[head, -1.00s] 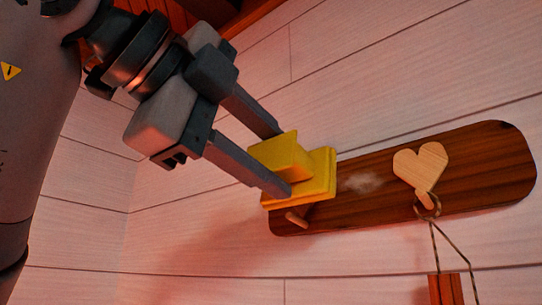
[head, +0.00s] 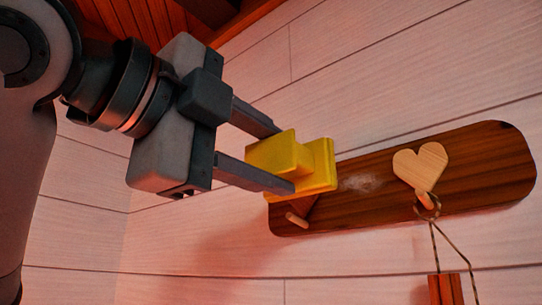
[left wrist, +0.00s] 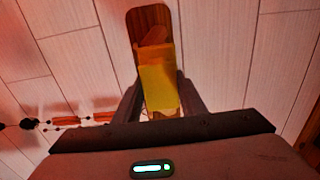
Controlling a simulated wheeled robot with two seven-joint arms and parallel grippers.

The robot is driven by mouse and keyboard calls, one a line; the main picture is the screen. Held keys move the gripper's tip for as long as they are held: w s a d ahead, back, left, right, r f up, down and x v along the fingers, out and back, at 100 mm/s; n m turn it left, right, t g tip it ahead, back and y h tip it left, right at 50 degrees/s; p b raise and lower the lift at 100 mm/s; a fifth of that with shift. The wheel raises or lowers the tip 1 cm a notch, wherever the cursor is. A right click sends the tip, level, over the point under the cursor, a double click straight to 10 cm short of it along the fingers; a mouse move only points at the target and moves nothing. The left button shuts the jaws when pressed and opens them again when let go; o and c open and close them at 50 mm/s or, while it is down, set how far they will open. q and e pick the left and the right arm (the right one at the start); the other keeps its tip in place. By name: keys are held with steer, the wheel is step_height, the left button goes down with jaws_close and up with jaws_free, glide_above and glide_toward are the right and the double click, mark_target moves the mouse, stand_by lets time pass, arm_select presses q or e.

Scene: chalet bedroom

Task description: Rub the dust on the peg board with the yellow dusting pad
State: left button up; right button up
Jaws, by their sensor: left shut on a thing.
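My left gripper (head: 284,157) is shut on the yellow dusting pad (head: 316,168), with one finger on each side of its raised grip. The pad is at the left end of the dark wooden peg board (head: 475,170), over its surface; I cannot tell whether it touches. A pale dust smudge (head: 362,183) shows on the board just right of the pad. In the left wrist view the pad (left wrist: 158,88) sits between the fingers, with the board's end (left wrist: 150,18) beyond it. My right gripper is not in view.
A wooden heart (head: 421,165) is on the board right of the dust. A peg (head: 428,200) below it holds a cord with a hanging wooden piece (head: 446,289). Another peg (head: 297,218) sticks out just below the pad. The white plank wall around is bare.

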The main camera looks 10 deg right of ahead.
mark_target(325, 162)
arm_select(q)
steer(key=shift+w, duration=0.1)
steer(key=shift+w+d+r+p, duration=0.1)
steer(key=shift+w+d+p, duration=0.35)
steer(key=shift+d+p, duration=0.2)
steer(key=shift+p+x, duration=1.4)
steer(key=shift+x, duration=0.65)
steer(key=shift+d, duration=0.1)
steer(key=shift+b+x, duration=0.35)
steer(key=shift+x, duration=0.6)
steer(key=shift+s+d+f+b, duration=0.25)
steer(key=shift+s+d+b, duration=0.4)
steer(key=shift+s+b, duration=0.3)
steer(key=shift+s+d+b, duration=0.35)
steer(key=shift+s+b, duration=0.1)
steer(key=shift+b, duration=0.05)
steer(key=shift+s+d+r, duration=0.15)
steer(key=shift+s, duration=0.1)
